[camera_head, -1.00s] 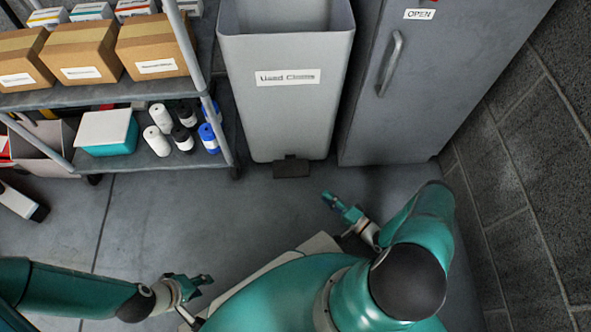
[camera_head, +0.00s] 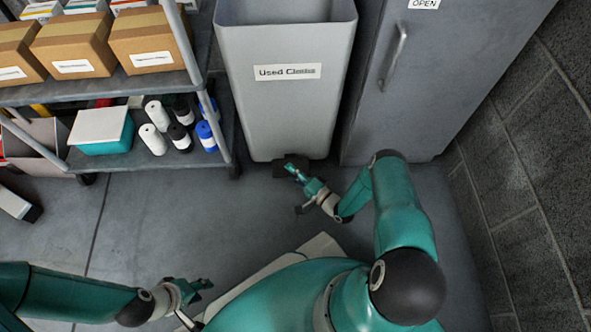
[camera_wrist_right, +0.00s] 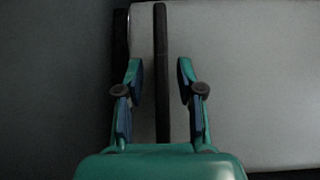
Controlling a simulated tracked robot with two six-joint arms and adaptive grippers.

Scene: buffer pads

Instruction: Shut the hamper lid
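The hamper is a tall grey bin (camera_head: 287,110) with a label on its front, in the upper middle of the head view. Its top is open where it shows; no lid is visible, and its upper back is cut off by the picture edge. A dark pedal (camera_head: 279,169) sits at its front foot. My right gripper (camera_head: 294,171) is low in front of the hamper and overlaps the pedal in the picture; contact cannot be told. In the right wrist view its fingers (camera_wrist_right: 160,82) are apart, with a dark bar behind the gap. My left gripper (camera_head: 203,288) is at lower left, away from the hamper.
A shelf cart (camera_head: 150,83) with cardboard boxes, bottles and a teal box stands left of the hamper. A grey cabinet (camera_head: 430,95) stands close on its right. A block wall (camera_head: 530,150) is at far right. The floor (camera_head: 170,215) before the hamper is clear.

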